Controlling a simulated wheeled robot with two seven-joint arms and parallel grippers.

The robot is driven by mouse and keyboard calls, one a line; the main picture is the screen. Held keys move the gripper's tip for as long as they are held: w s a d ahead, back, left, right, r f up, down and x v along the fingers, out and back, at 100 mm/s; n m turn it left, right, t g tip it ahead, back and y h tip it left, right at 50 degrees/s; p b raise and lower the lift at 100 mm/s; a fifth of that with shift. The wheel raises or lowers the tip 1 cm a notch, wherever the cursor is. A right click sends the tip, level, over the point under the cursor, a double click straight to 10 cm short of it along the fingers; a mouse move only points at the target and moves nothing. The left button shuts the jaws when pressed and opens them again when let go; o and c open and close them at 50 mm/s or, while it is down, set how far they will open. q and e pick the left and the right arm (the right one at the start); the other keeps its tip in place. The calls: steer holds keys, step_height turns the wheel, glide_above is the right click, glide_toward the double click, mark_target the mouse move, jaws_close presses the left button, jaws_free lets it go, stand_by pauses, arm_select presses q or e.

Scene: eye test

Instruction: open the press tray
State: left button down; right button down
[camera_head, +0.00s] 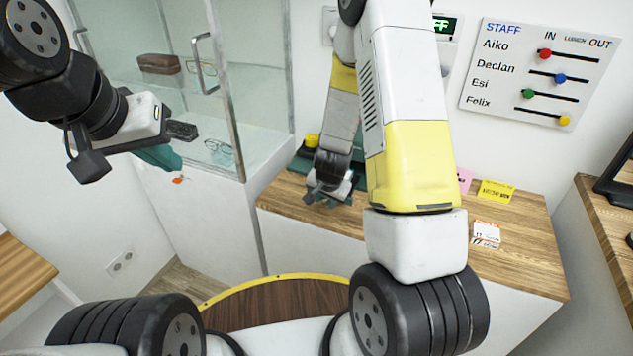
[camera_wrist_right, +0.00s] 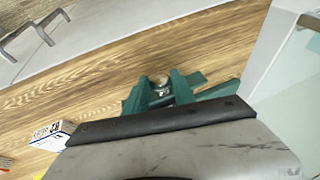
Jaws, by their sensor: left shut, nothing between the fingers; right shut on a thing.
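My right gripper (camera_wrist_right: 161,92) reaches down to the wooden counter, its teal fingers shut around a small round pale knob (camera_wrist_right: 160,79). Dark green parts, seemingly of the press (camera_wrist_right: 218,90), show beside the fingers in the right wrist view. In the head view my right gripper (camera_head: 325,196) is at the counter's left part and hides most of the press; green parts (camera_head: 357,172) show behind it. I cannot tell how far the tray is out. My left gripper (camera_head: 160,157) is shut and empty, in front of the glass cabinet.
The glass cabinet (camera_head: 228,95) with spectacles and cases stands at the left. A small white box (camera_head: 486,234) and yellow and pink cards lie on the counter (camera_head: 525,262). A staff board (camera_head: 540,72) hangs on the wall. The counter's right part has free room.

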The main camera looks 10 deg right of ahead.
steer(key=c, duration=1.1)
jaws_free()
steer(key=shift+o, duration=0.2)
steer(key=v, duration=0.8)
steer(key=s+a+r+n+y, duration=0.25)
steer(key=s+r, duration=0.25)
steer(key=r, duration=0.6)
steer(key=s+a+r+n+y, duration=0.25)
steer(key=s+r, duration=0.25)
steer(key=r, duration=0.6)
steer(key=s+d+r+n+t+h, duration=0.1)
steer(key=s+d+r+n+h, duration=0.1)
steer(key=s, duration=0.7)
step_height(320, 180, up, 2)
steer(key=shift+d+r+n, duration=0.2)
steer(key=shift+d+n, duration=0.3)
steer(key=shift+d, duration=0.5)
